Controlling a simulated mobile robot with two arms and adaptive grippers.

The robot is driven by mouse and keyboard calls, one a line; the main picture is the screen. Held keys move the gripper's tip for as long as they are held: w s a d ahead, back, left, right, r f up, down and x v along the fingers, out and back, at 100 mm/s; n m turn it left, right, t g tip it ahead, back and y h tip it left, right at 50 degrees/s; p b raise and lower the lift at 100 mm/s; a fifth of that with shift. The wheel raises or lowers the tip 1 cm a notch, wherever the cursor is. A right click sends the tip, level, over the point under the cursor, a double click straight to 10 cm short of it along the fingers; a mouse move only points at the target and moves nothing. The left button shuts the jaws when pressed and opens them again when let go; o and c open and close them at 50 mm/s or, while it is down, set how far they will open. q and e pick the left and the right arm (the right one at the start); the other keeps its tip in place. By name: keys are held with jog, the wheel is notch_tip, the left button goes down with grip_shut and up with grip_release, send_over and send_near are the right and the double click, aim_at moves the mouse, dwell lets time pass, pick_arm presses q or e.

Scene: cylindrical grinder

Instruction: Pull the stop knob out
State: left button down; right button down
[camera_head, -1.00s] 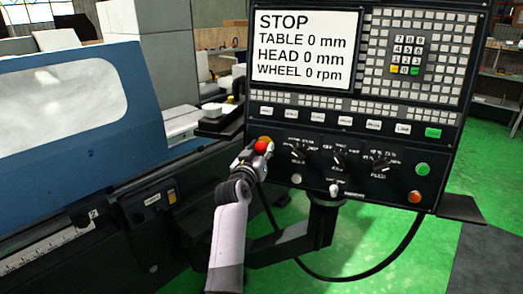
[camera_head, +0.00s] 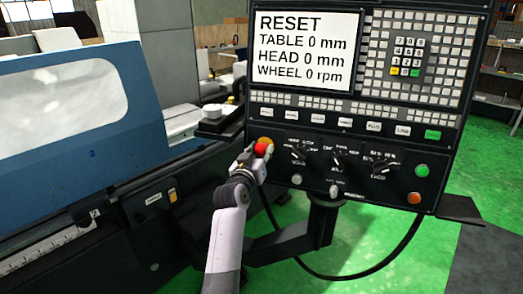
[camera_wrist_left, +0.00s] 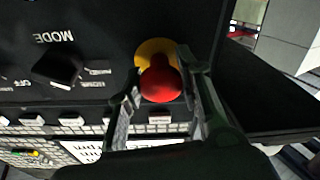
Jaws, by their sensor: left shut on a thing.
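The stop knob (camera_head: 261,148) is a red mushroom knob on a yellow base at the lower left of the control panel (camera_head: 330,186). In the left wrist view the red knob (camera_wrist_left: 161,84) sits between the two fingers, with its yellow base (camera_wrist_left: 156,50) behind it. My left gripper (camera_head: 255,158) is shut on the knob; it also shows in the left wrist view (camera_wrist_left: 165,88). The screen (camera_head: 305,49) reads RESET, TABLE 0 mm, HEAD 0 mm and WHEEL 0 rpm. My right gripper is not in view.
Dials (camera_head: 339,160), a green button (camera_head: 422,170) and a red-orange button (camera_head: 414,198) lie right of the knob on the panel. The blue machine cover (camera_head: 70,150) stands at the left. Green floor shows below the panel.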

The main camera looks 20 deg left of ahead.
pick_arm(q)
jog(key=c, duration=1.5)
grip_release()
jog(key=shift+c, duration=0.2)
jog(key=o, duration=0.4)
jog(key=shift+s+r, duration=0.1)
jog(key=shift+s, duration=0.1)
jog(key=shift+o, duration=0.2)
jog(key=shift+w, duration=0.1)
notch_tip(320, 180, up, 10)
jog(key=shift+f, duration=0.1)
